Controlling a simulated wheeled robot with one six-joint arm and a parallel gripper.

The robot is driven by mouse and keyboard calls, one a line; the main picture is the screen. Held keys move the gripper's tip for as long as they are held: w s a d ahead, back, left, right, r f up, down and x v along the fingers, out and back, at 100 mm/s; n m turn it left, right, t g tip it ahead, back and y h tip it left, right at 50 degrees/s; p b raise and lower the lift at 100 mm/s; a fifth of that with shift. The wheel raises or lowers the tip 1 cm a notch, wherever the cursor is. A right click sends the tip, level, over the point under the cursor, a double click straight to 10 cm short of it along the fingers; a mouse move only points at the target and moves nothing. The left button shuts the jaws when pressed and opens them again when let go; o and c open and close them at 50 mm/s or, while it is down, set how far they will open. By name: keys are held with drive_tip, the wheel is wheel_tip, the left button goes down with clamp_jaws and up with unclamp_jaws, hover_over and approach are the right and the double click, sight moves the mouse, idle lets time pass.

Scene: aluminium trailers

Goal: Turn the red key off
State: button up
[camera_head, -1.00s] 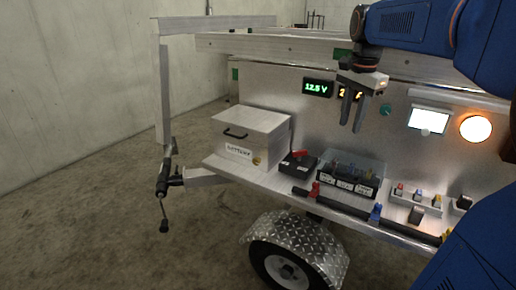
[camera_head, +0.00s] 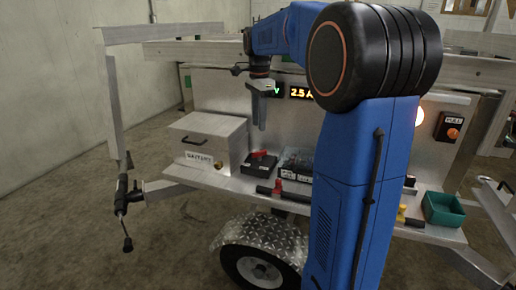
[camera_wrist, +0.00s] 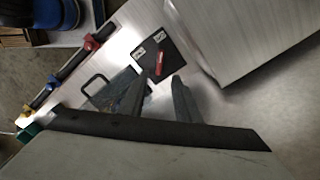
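The red key (camera_head: 262,154) is on a black switch box (camera_head: 258,165) on the trailer deck, right of the battery box. In the wrist view the red key (camera_wrist: 158,63) shows as a short red bar on the black switch plate (camera_wrist: 172,52), between two small white labels. My gripper (camera_head: 260,125) points down above the switch box and is apart from it. In the wrist view my gripper (camera_wrist: 162,80) has its two fingers spread, with nothing between them. The key is beyond the fingertips. The label text is too small to read.
The silver battery box (camera_head: 205,145) stands close left of the switch. A clear-covered fuse box (camera_head: 298,163) is close right, partly hidden by my arm. A red clamp (camera_head: 277,186) sits on the front rail. A green bin (camera_head: 443,209) is further right.

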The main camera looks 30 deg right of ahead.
sight(259, 156)
wheel_tip(259, 156, down, 11)
idle(0.4)
clamp_jaws()
